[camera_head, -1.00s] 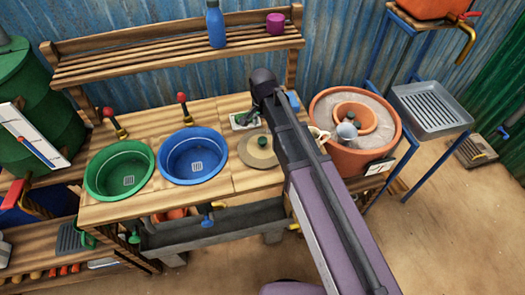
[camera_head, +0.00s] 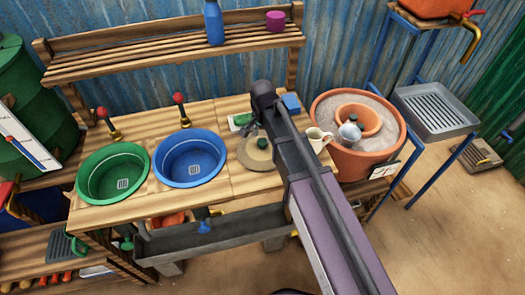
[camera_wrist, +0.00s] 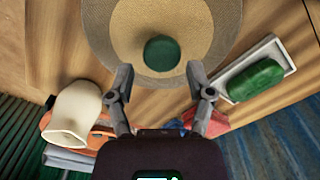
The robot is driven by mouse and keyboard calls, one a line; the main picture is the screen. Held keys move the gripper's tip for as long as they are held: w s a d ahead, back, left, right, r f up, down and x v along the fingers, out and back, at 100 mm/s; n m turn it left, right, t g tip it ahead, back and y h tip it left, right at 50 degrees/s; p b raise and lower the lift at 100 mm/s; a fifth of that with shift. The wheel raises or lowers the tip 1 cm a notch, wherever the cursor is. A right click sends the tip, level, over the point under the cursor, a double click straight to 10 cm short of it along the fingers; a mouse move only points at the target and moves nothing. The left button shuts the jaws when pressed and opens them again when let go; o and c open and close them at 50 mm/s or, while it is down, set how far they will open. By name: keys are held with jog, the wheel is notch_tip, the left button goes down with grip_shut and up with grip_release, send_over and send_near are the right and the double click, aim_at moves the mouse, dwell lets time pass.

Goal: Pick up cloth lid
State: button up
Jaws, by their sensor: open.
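The cloth lid (camera_head: 254,161) is a round tan woven disc with a dark green knob (camera_head: 262,143). It lies flat on the wooden counter, right of the blue basin. In the wrist view the lid (camera_wrist: 110,32) fills the top middle, with its knob (camera_wrist: 162,52) just beyond and between my fingertips. My gripper (camera_wrist: 160,82) is open and empty, its two fingers spread wider than the knob. In the head view my gripper (camera_head: 252,130) is small, dark and partly hidden by my arm, close to the knob. I cannot tell its exact height above the lid.
A cream mug (camera_head: 319,140) stands right of my arm. A green block (camera_wrist: 255,79) lies in a small pale tray beside the lid. A blue block (camera_head: 291,102) is at the counter's back. Blue (camera_head: 190,176) and green (camera_head: 98,187) basins are left; a terracotta pot (camera_head: 324,103) is right.

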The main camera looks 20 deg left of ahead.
aim_at(262, 141)
jog(key=shift+a+f+b, duration=0.1)
jog(key=shift+f+b, duration=2.5)
jog(key=shift+b, duration=0.05)
grip_shut()
